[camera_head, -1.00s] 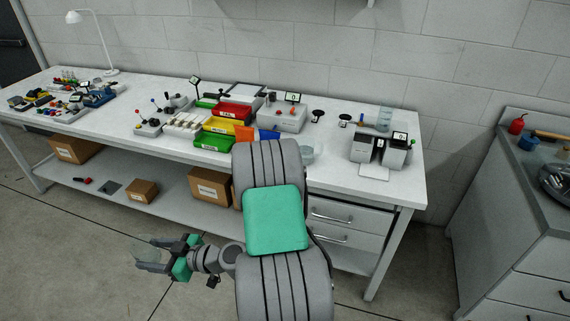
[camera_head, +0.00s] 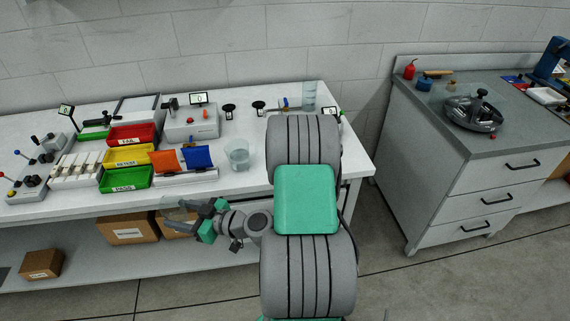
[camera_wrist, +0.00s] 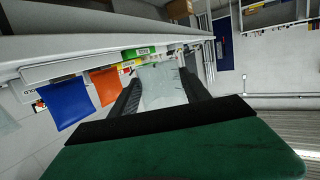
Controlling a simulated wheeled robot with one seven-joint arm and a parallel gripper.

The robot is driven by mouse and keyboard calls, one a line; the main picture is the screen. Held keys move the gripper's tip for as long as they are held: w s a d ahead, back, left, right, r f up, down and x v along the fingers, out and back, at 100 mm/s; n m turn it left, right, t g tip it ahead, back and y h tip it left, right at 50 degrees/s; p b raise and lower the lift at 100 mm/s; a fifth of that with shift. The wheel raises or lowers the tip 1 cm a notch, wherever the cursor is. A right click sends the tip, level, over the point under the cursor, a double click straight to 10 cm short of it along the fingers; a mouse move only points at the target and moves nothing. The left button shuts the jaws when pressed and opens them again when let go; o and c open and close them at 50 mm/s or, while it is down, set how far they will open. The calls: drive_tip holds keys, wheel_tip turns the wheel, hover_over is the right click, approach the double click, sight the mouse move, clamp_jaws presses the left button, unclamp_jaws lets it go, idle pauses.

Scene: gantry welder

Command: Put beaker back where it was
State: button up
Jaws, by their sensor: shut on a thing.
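My gripper (camera_head: 198,208) is shut on a clear glass beaker (camera_head: 174,211), held in front of the workbench near its front edge. The beaker shows between the two dark fingers in the wrist view (camera_wrist: 160,88); it lies tilted in that picture. A second clear glass vessel (camera_head: 240,157) stands on the white workbench top (camera_head: 262,188), right of the blue panel. A tall clear cylinder (camera_head: 309,96) stands near the bench's back edge.
Green (camera_head: 126,178), yellow (camera_head: 128,156) and red (camera_head: 132,134) bins, an orange panel (camera_head: 165,162) and a blue panel (camera_head: 197,157) crowd the bench left of the glass vessel. Cardboard boxes (camera_head: 127,229) sit on the shelf below. A grey cabinet (camera_head: 470,180) stands at right.

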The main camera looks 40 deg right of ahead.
drive_tip(key=s+d+r+m+t+h+b, duration=0.1)
drive_tip(key=d+r+m+h+b, duration=0.1)
drive_tip(key=d+b, duration=0.5)
drive_tip(key=s+d+r+m+t+h+b, duration=0.1)
drive_tip(key=s+d+h+b, duration=0.15)
drive_tip(key=d, duration=0.85)
drive_tip(key=s+d+r+m+h+b, duration=0.55)
drive_tip(key=s+d+b, duration=0.25)
drive_tip(key=d, duration=0.2)
drive_tip(key=shift+n+g, duration=0.3)
drive_tip(key=shift+n, duration=0.05)
drive_tip(key=w+d+f, duration=0.2)
drive_tip(key=w+f, duration=0.1)
drive_tip(key=w, duration=0.1)
drive_tip(key=w+d+f, duration=0.2)
drive_tip(key=w+f, duration=0.1)
drive_tip(key=w+d+f, duration=0.2)
drive_tip(key=w+f, duration=0.1)
drive_tip(key=w, duration=0.1)
drive_tip(key=shift+w+d, duration=0.2)
drive_tip(key=shift+w, duration=0.1)
drive_tip(key=shift+w+d+f+b, duration=0.15)
drive_tip(key=shift+f+b, duration=0.25)
drive_tip(key=shift+f, duration=1.4)
drive_tip(key=shift+f, duration=0.2)
drive_tip(key=o, duration=1.4)
